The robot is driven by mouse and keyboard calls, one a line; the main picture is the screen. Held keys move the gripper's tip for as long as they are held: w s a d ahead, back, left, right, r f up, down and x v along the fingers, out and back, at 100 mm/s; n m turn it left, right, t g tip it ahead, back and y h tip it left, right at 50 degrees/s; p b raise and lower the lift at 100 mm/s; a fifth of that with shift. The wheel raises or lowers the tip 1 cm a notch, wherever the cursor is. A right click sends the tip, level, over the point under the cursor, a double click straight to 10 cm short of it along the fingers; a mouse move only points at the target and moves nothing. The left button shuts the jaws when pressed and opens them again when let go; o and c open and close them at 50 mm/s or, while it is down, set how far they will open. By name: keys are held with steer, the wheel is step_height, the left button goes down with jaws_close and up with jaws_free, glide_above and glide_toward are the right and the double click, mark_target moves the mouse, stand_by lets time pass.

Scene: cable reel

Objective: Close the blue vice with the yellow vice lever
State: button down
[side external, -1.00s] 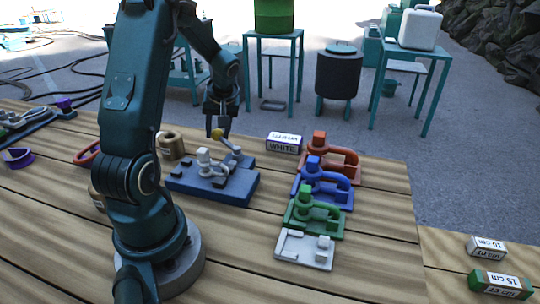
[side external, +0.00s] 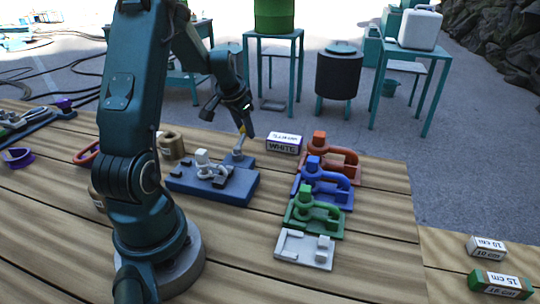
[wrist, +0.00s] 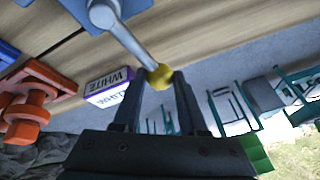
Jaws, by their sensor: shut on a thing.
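The blue vice (side external: 212,186) sits on the wooden table, with a pale grey-white part (side external: 203,160) on top of it. Its grey lever (side external: 239,148) rises from the far right end of the vice, standing nearly upright in the side view. The wrist view shows the lever's grey arm (wrist: 128,38) running to a yellow ball end (wrist: 160,76). My gripper (wrist: 160,80) is shut on that yellow ball, with a finger on each side. In the side view my gripper (side external: 244,128) is above the vice's far right end and mostly hides the ball.
A box marked WHITE (side external: 284,143) stands just right of the vice. Red (side external: 335,160), blue (side external: 325,184), green (side external: 314,214) and white (side external: 305,250) fixtures stand in a row further right. A tan ring-shaped part (side external: 171,145) stands behind the vice at left.

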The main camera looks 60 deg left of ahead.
steer(key=shift+w+d+m+t+h, duration=0.25)
steer(key=shift+w+d+m, duration=0.2)
steer(key=shift+m, duration=0.4)
steer(key=shift+w+d+m+t+h, duration=0.15)
steer(key=shift+w+d+m+h, duration=0.25)
steer(key=shift+m, duration=0.45)
steer(key=shift+d, duration=0.1)
steer(key=shift+c, duration=2.3)
jaws_free()
steer(key=shift+r, duration=0.1)
steer(key=v, duration=0.5)
